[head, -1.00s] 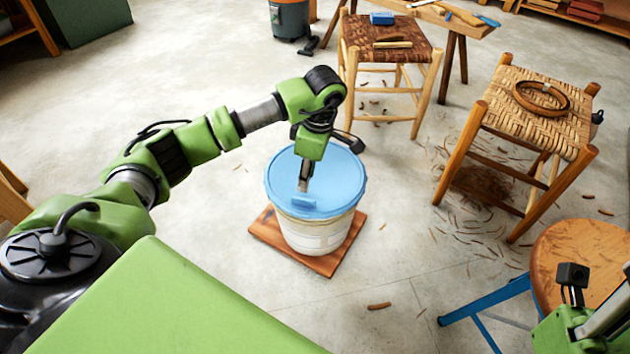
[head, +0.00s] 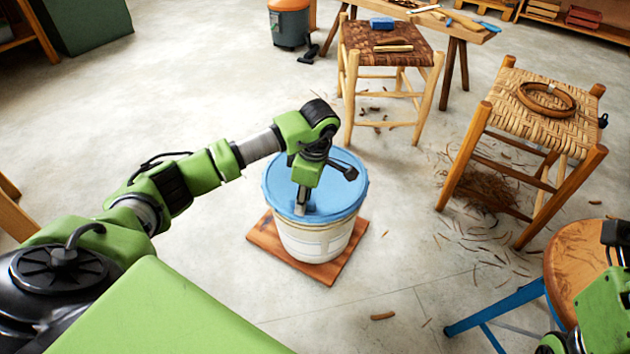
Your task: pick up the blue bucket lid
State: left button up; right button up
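The blue bucket lid (head: 338,187) sits on top of the white bucket (head: 318,240) near the middle of the head view. The bucket stands upright on a square wooden board (head: 272,245) on the floor. My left gripper (head: 301,208) points down at the near part of the lid, where the lid's raised handle is now hidden behind it.
A stool with a dark woven seat (head: 385,38) stands behind the bucket. A stool with a pale woven seat (head: 540,112) and a ring on it stands to the right. A round wooden stool with blue legs (head: 575,260) is near my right arm. Bark strips litter the floor.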

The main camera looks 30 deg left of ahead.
pick_arm(q)
grip_shut()
jog(key=shift+r, duration=0.15)
